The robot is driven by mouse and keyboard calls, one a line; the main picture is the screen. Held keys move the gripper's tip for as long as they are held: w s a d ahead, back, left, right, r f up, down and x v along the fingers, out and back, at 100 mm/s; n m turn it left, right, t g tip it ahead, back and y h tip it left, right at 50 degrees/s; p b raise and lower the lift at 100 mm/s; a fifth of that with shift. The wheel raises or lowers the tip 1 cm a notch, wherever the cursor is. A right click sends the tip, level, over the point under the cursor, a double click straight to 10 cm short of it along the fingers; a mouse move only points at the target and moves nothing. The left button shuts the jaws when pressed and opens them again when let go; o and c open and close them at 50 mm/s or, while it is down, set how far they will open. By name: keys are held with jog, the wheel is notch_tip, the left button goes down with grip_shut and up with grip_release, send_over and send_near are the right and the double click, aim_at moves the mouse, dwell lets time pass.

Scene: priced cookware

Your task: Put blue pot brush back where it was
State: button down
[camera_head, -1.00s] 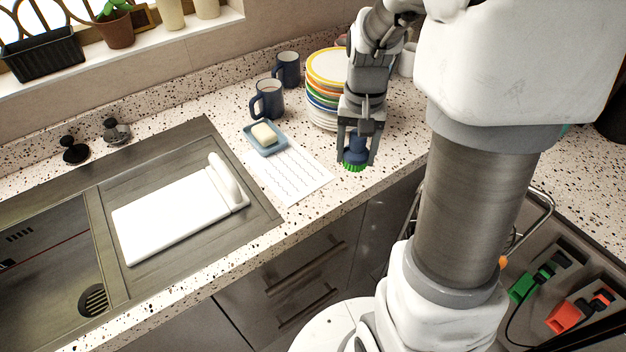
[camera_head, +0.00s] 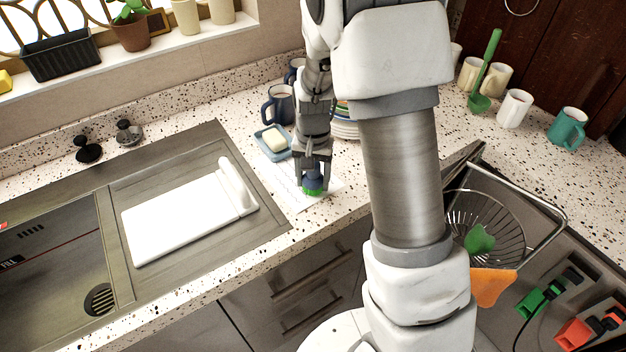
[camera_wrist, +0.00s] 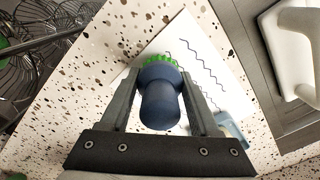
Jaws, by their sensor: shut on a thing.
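The blue pot brush (camera_head: 314,182) with green bristles is upright, bristles down, between the fingers of my gripper (camera_head: 313,177). In the wrist view the brush's rounded blue handle (camera_wrist: 160,105) sits between both fingers of my gripper (camera_wrist: 160,82), which are shut on it. The brush is over the right part of a white sheet with wavy lines (camera_head: 286,188), which also shows in the wrist view (camera_wrist: 207,62). I cannot tell whether the bristles touch the surface.
A blue soap dish (camera_head: 264,142) with soap and a dark blue mug (camera_head: 281,104) stand behind the sheet. Stacked plates (camera_head: 344,128) are partly hidden by my arm. The sink (camera_head: 60,250) with a white board (camera_head: 180,218) is at left. Speckled counter (camera_head: 255,260) is bare in front.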

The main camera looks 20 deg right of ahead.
jog(key=shift+f, duration=0.25)
jog(key=shift+f, duration=0.1)
jog(key=shift+f, duration=0.15)
jog(key=shift+c, duration=0.6)
grip_release()
jog(key=shift+r, duration=0.2)
